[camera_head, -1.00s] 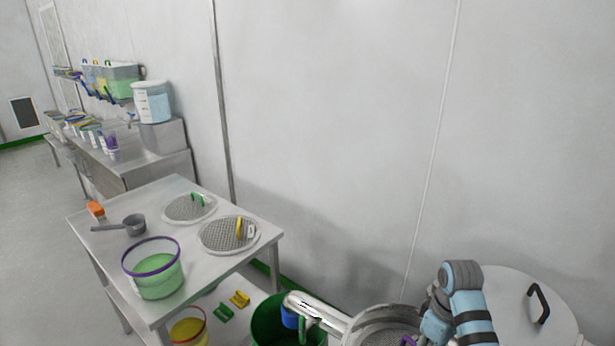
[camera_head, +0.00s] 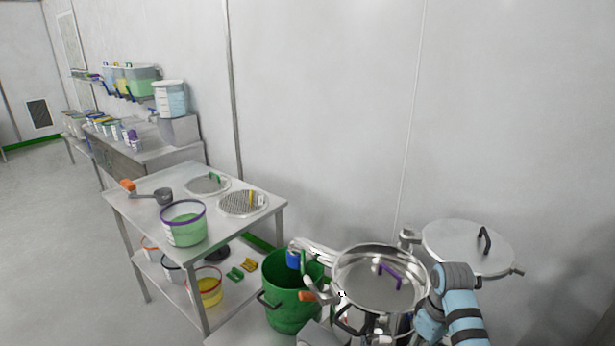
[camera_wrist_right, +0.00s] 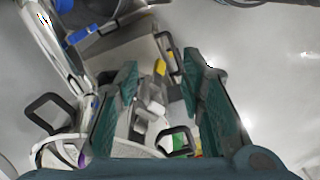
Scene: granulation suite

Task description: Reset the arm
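My right arm (camera_head: 456,302) shows at the bottom right of the head view as blue and grey links, in front of the steel sieve machine. Its gripper is not clear there. In the right wrist view my right gripper (camera_wrist_right: 160,66) has its two green-padded fingers well apart, with nothing held between them. Blurred equipment shows beyond the fingers. My left arm and gripper are not in the head view.
A round steel sieve pan (camera_head: 378,298) with a purple handle sits beside my right arm. A lid (camera_head: 465,243) with a black handle lies behind. A green bucket (camera_head: 288,312) stands left of the pan. A steel table (camera_head: 140,206) holds a green-filled tub (camera_head: 184,228) and sieves.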

